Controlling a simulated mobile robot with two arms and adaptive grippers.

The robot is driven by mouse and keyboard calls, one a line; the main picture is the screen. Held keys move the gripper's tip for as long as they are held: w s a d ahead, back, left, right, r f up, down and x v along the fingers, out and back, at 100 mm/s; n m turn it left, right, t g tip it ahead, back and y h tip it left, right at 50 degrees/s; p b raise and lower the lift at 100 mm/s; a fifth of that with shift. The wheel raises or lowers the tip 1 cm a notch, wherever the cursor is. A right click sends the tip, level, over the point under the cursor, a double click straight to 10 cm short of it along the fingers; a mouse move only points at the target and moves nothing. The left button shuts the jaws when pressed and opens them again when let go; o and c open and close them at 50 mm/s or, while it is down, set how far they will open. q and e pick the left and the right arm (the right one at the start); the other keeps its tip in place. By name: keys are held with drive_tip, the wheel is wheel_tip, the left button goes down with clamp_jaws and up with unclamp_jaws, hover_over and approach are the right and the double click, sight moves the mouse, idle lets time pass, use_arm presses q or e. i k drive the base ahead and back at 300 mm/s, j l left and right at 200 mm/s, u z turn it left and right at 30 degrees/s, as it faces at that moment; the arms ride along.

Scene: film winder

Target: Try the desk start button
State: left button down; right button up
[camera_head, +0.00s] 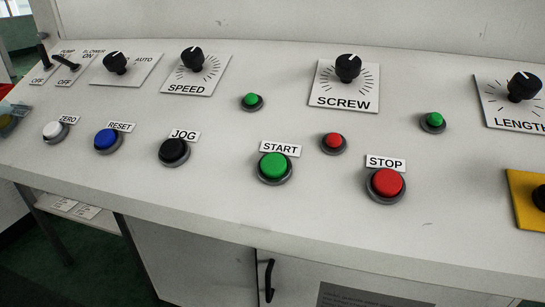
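The green START button (273,167) sits in a dark round collar near the middle of the light desk panel (230,205). Its white START label (280,148) is just behind it. Nothing touches or covers the button. From this view I cannot tell whether it is pressed in. Neither of my grippers shows in the head view.
The red STOP button (386,183) is to the right of START, and the black JOG button (174,150) to its left. Blue RESET (107,139) and white ZERO (55,131) lie farther left. Knobs SPEED (191,58), SCREW (347,68) and LENGTH (524,87) stand behind.

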sight(274, 165)
drive_tip(key=k+l+u, duration=0.15)
drive_tip(key=k+l, duration=0.95)
